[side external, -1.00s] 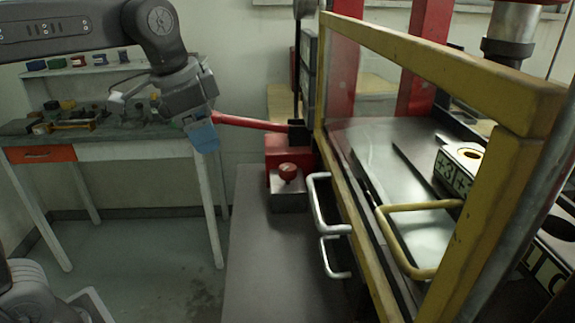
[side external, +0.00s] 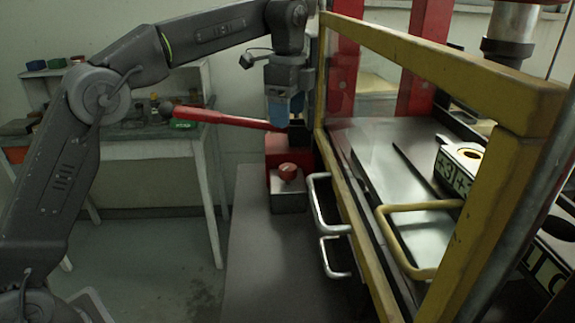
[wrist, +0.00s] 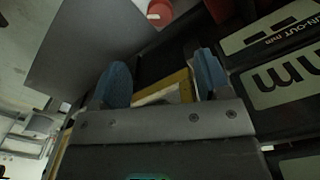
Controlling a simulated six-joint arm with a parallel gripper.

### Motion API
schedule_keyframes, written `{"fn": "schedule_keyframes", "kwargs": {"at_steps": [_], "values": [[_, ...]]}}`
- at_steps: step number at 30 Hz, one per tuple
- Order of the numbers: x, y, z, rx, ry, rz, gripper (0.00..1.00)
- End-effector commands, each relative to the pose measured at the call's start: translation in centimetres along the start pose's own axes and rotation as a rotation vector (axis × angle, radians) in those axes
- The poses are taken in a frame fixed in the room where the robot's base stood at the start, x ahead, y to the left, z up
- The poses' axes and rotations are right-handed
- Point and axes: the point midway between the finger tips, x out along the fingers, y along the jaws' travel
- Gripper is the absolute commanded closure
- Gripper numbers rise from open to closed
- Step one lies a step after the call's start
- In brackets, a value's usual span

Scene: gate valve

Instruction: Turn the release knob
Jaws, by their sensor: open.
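The release knob (side external: 288,172) is a small red round knob on top of a grey metal block, at the front of the red pump body (side external: 283,147). In the wrist view the red knob (wrist: 160,12) shows at the top edge, partly cut off, beyond the fingertips. My gripper (side external: 285,117) points down above the pump body, higher than the knob and apart from it. Its blue fingers are spread with nothing between them in the wrist view (wrist: 163,75). In the side view the fingertips lie close to the right end of the red lever; whether they touch cannot be told.
The long red lever (side external: 225,119) sticks out left from the pump. A yellow frame (side external: 440,60) and silver handles (side external: 322,205) stand right of the knob. The dark bench top (side external: 265,265) in front is clear. A workbench (side external: 130,145) stands at the back left.

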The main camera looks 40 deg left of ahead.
Motion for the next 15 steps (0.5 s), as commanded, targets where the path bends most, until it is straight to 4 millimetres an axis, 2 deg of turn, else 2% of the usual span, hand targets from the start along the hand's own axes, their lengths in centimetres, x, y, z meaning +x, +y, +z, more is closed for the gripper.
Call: {"fn": "schedule_keyframes", "kwargs": {"at_steps": [5,15], "values": [[2.6,0.1,0.1,-0.002,-0.002,0.004,0.30],[9.3,0.1,0.1,-0.003,-0.001,0.003,0.30]]}}
